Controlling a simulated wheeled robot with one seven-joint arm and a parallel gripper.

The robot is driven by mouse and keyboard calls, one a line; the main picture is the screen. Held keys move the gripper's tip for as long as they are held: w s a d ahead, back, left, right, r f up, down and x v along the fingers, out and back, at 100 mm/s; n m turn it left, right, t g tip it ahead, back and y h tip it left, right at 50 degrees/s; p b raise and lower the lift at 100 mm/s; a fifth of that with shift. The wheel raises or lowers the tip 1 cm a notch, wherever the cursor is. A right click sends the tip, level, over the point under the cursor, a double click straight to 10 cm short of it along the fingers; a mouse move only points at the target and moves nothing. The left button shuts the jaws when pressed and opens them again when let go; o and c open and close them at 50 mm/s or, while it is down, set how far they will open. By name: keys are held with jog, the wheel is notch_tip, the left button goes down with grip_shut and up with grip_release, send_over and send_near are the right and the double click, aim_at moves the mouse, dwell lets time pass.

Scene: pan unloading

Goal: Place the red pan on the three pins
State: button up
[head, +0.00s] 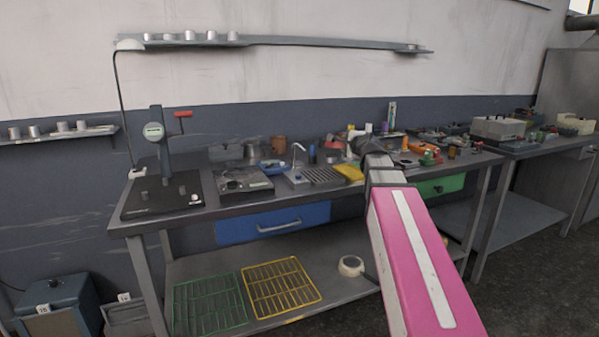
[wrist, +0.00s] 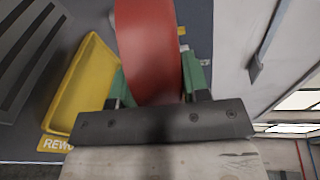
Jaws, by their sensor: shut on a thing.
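The red pan (wrist: 150,45) fills the upper middle of the wrist view, cut off by the top edge. It sits between the green fingers of my gripper (wrist: 154,80), which is shut on it. In the head view, my arm reaches over the middle of the bench and mostly hides the gripper; a small red patch (head: 334,145) shows just left of it, but I cannot tell if it is the pan. A black plate (head: 150,207) with a gauge column stands at the bench's left end. Small pale bits stand on it; I cannot tell clearly whether these are the three pins.
A yellow tray (head: 349,172) lies near the front edge, just left of my arm; it also shows in the wrist view (wrist: 80,85). A slatted grate (head: 323,176), a scale (head: 243,180) and a blue dish (head: 274,166) stand between it and the plate. Clutter fills the back.

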jog(key=shift+w+d+f+m+t+h, duration=0.1)
jog(key=shift+w+d+f+m+h, duration=0.1)
jog(key=shift+w+m+h, duration=0.4)
jog(key=shift+w+d+f+m+t+h, duration=0.1)
jog(key=shift+w+d+f+m+h, duration=0.2)
jog(key=shift+h, duration=0.5)
jog(key=shift+w+d+f+m+t+h, duration=0.1)
jog(key=shift+w+m+h, duration=0.4)
jog(key=shift+h, duration=0.2)
